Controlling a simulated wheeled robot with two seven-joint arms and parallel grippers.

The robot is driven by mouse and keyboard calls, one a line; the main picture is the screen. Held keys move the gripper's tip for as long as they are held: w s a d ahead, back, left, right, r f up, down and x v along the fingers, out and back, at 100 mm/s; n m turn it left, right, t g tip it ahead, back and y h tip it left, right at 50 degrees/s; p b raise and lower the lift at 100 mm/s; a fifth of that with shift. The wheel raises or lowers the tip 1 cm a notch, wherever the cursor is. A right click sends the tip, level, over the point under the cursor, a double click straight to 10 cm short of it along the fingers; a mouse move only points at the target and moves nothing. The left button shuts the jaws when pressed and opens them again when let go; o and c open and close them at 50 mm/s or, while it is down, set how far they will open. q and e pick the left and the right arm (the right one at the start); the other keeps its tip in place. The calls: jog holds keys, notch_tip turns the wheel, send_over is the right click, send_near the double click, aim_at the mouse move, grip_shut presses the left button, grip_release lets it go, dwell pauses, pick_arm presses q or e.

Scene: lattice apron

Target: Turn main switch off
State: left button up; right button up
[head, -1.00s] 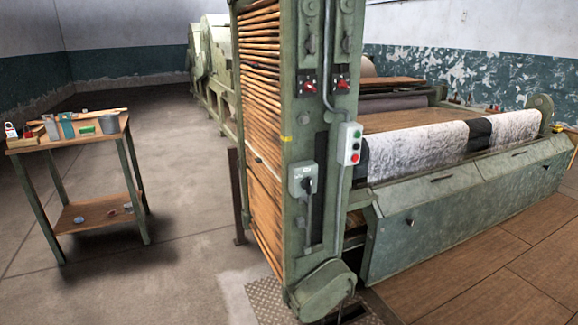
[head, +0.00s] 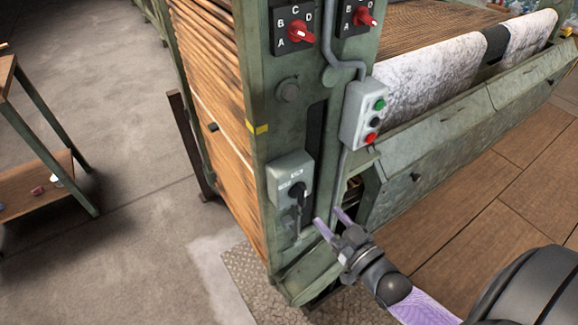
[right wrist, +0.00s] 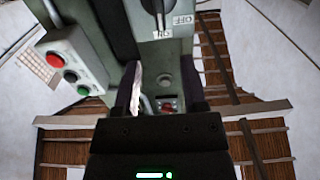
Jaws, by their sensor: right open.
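The main switch (head: 291,178) is a grey box with a black rotary handle on the front of the green machine post. Its handle (head: 298,194) points downward in the head view. In the right wrist view the handle (right wrist: 157,8) is at the top edge, partly cut off, pointing at the ON label; the OFF label (right wrist: 183,20) is beside it. My right gripper (head: 329,218) is open and empty, just right of and below the switch, apart from the handle. Its fingers also show in the right wrist view (right wrist: 162,75). My left gripper is out of view.
A push-button box (head: 365,113) with green, black and red buttons sits up and right of the switch. Two red selector knobs (head: 300,33) are above. A conduit (head: 341,170) runs down the post.

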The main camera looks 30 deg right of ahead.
aim_at(306, 192)
jog(key=w, duration=0.2)
jog(key=w+b, duration=0.1)
jog(key=w, duration=0.2)
jog(key=w+b, duration=0.1)
jog(key=w, duration=0.2)
jog(key=shift+a, duration=0.4)
jog(key=shift+w, duration=0.5)
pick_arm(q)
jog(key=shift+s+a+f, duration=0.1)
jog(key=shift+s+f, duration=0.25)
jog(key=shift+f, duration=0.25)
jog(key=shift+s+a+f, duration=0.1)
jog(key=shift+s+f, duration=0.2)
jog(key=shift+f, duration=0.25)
pick_arm(e)
jog(key=shift+c, duration=0.3)
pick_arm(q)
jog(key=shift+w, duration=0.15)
pick_arm(e)
grip_shut()
